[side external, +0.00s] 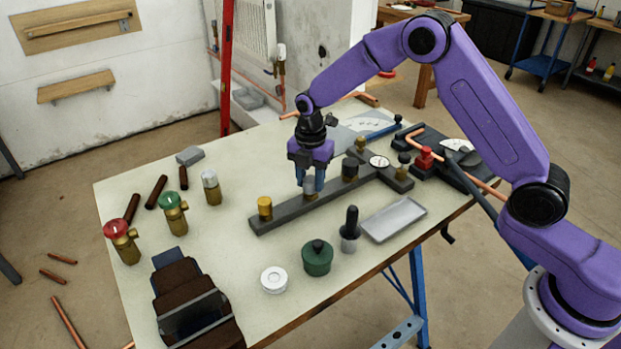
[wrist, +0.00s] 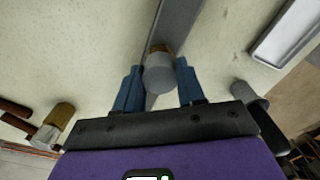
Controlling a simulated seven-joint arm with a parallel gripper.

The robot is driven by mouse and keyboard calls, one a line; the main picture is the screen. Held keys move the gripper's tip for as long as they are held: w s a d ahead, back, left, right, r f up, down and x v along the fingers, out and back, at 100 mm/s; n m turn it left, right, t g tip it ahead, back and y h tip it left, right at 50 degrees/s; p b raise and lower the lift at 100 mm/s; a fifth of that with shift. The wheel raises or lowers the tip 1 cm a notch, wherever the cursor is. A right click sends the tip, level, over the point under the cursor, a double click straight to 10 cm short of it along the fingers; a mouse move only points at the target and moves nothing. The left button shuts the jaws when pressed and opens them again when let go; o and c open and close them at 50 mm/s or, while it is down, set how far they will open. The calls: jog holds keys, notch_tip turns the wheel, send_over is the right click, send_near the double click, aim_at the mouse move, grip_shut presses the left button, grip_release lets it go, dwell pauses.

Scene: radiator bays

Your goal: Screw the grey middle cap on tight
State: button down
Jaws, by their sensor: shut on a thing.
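The grey middle cap (wrist: 159,76) sits on a brass stub on the dark grey bar (side external: 280,218), and it also shows in the side view (side external: 309,186). My gripper (side external: 310,188) points down over the bar, and its blue fingers are shut on the cap's two sides. In the wrist view my gripper (wrist: 158,88) has one finger on each side of the cap, and a bit of brass shows beyond it. A yellow cap (side external: 264,202) stands on the bar's near left end. A black cap (side external: 350,167) stands on the bar to the right of my gripper.
A grey tray (side external: 394,219), a green lidded pot (side external: 317,258) and a black-handled tool (side external: 350,230) stand in front of the bar. Valves with red (side external: 116,229) and green (side external: 169,200) tops stand at left.

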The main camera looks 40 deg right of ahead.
jog(key=m, duration=0.5)
jog(key=shift+m, duration=0.4)
jog(key=m, duration=0.4)
jog(key=shift+m, duration=0.4)
jog(key=m, duration=0.5)
jog(key=shift+m, duration=0.3)
jog(key=m, duration=0.4)
jog(key=shift+m, duration=0.3)
jog(key=c, duration=0.8)
grip_release()
jog(key=shift+c, duration=0.2)
